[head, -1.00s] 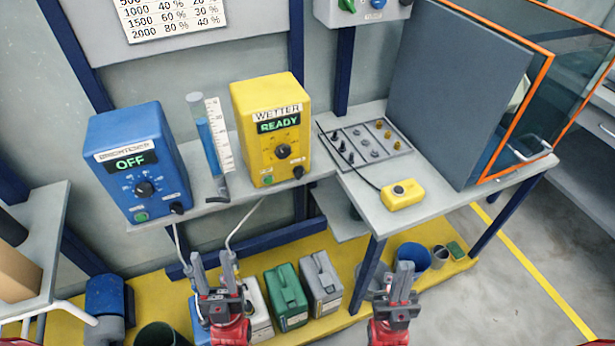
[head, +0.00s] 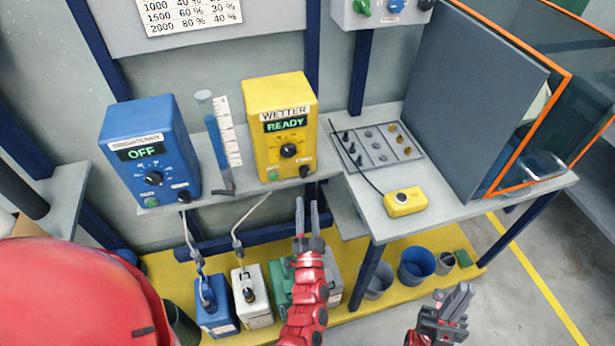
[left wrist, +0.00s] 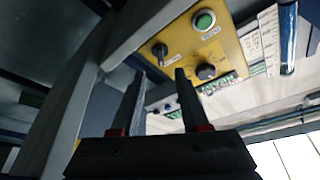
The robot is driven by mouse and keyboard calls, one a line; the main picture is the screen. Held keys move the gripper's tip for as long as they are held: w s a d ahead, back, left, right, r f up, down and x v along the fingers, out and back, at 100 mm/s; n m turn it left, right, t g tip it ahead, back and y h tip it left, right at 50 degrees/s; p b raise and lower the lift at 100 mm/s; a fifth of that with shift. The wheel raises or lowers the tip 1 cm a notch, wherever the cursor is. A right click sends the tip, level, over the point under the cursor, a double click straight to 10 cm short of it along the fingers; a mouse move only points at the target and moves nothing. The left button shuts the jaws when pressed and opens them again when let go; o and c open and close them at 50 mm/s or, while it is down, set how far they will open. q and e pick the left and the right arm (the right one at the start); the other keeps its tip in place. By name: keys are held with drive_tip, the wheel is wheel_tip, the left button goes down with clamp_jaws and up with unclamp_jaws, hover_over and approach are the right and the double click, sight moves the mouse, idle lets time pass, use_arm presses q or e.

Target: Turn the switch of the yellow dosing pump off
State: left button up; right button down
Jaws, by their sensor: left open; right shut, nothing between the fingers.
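The yellow dosing pump (head: 262,100) stands on the shelf, labelled WETTER, with its green display reading READY. Its front carries a dial (head: 288,150), a green button (head: 272,174) and a black switch (head: 306,171). The left wrist view shows the pump front (left wrist: 228,45) upside down, with the switch (left wrist: 160,51), the green button (left wrist: 204,21) and the dial (left wrist: 206,72). My left gripper (head: 307,205) is open and empty, below and in front of the pump, apart from it. My right gripper (head: 453,300) is shut and empty at the lower right.
A blue pump (head: 130,115) reading OFF and a measuring cylinder (head: 215,140) stand left of the yellow pump. A yellow button box (head: 406,203) and a parts panel (head: 375,148) lie on the right bench (head: 440,195). Canisters (head: 252,300) stand below.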

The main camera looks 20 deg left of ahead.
sight(306, 176)
use_arm(q)
drive_tip(key=p+x, duration=0.1)
drive_tip(key=x, duration=0.7)
drive_tip(key=shift+w+a+r, duration=0.15)
drive_tip(key=shift+w, duration=0.2)
drive_tip(key=shift+c, duration=0.3)
clamp_jaws()
